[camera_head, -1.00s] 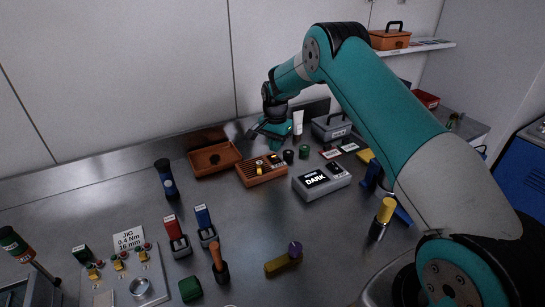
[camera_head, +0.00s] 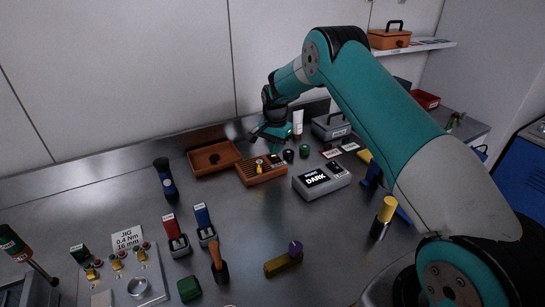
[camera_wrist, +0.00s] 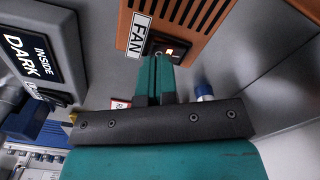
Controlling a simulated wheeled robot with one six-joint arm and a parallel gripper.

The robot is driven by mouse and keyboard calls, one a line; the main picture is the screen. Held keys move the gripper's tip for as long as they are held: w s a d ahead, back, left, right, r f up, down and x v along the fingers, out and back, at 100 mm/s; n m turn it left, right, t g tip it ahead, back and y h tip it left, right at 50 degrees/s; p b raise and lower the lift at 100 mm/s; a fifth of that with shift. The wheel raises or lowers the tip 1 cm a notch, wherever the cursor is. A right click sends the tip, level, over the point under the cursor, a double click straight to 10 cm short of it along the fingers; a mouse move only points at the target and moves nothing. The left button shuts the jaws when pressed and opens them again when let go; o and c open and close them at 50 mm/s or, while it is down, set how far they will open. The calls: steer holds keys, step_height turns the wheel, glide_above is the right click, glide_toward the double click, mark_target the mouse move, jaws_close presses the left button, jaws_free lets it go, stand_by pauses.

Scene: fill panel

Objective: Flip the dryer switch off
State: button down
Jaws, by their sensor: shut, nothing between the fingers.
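An orange slatted box (camera_head: 262,172) stands near the middle of the bench. In the wrist view, its slatted face (camera_wrist: 190,14) carries a FAN label (camera_wrist: 139,35) and a small switch (camera_wrist: 171,50) with an orange glow beside it. No part reads "dryer" in these frames. My gripper (camera_wrist: 160,62) is shut and empty, its tips close to the switch's lower edge; whether they touch it I cannot tell. The switch is partly hidden by the fingers, so its position is unclear. In the head view my gripper (camera_head: 272,136) is just behind the slatted box.
A grey box (camera_head: 335,184) with an INSIDE DARK display (camera_wrist: 25,55) stands right of the slatted box. An orange tray (camera_head: 203,171) lies left, and a grey toolbox (camera_head: 325,130) stands behind right. Small dark green and black cylinders (camera_head: 304,151) stand between.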

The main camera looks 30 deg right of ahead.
steer(key=shift+f+b, duration=0.55)
steer(key=shift+f, duration=0.35)
stand_by(0.4)
steer(key=shift+r+p, duration=1.95)
steer(key=shift+r, duration=1.55)
